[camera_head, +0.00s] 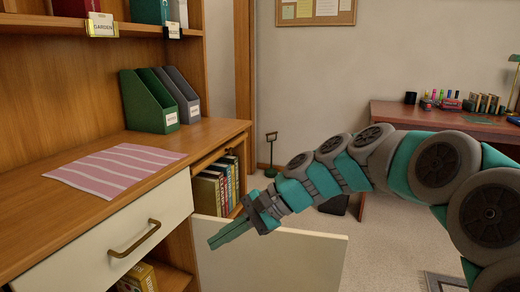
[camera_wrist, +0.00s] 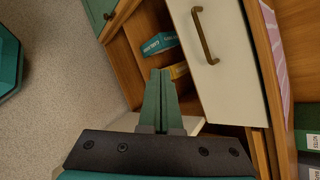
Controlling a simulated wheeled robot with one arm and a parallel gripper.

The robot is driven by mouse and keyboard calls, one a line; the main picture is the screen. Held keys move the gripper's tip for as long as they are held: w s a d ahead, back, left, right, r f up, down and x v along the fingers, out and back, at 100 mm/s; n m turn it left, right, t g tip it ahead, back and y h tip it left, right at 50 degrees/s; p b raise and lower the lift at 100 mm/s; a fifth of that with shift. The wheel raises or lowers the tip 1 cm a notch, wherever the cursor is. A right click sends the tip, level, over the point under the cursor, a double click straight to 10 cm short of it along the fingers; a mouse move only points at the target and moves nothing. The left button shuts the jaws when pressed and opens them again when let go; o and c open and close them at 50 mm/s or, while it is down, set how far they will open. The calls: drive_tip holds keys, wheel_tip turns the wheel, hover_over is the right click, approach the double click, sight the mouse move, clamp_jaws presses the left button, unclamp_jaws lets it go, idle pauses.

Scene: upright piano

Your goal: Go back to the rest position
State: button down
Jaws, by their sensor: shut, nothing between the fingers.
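My gripper (camera_head: 212,241) is shut and empty, its green fingers pressed together and pointing left and down. My arm reaches in from the right of the head view. The gripper is in front of the wooden cabinet (camera_head: 60,225), over an open white door panel (camera_head: 290,262). In the wrist view my gripper's fingers (camera_wrist: 159,78) point toward the cabinet's open lower shelves, where a teal box (camera_wrist: 159,43) and a yellow box (camera_wrist: 179,70) sit. The fingers appear apart from both boxes.
A white drawer front (camera_head: 90,265) with a brass handle is left of the gripper. The cabinet top holds a striped pink mat (camera_head: 115,168) and file holders (camera_head: 150,104). Books (camera_head: 212,192) stand in a side shelf. A reddish desk (camera_head: 400,116) is behind the arm. Carpet (camera_head: 375,255) lies open below.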

drive_tip(key=s+d+f+n+h, duration=0.4)
drive_tip(key=s+d+f, duration=0.3)
drive_tip(key=s+d, duration=0.4)
drive_tip(key=s+d+f+n+h, duration=0.3)
drive_tip(key=s+d+f+h, duration=0.3)
drive_tip(key=s+d, duration=0.5)
drive_tip(key=s+p, duration=0.1)
drive_tip(key=s, duration=0.3)
drive_tip(key=shift+d+f+n+g+h, duration=0.3)
drive_tip(key=shift+d+f+n+g, duration=0.05)
drive_tip(key=shift+d+n+g, duration=0.05)
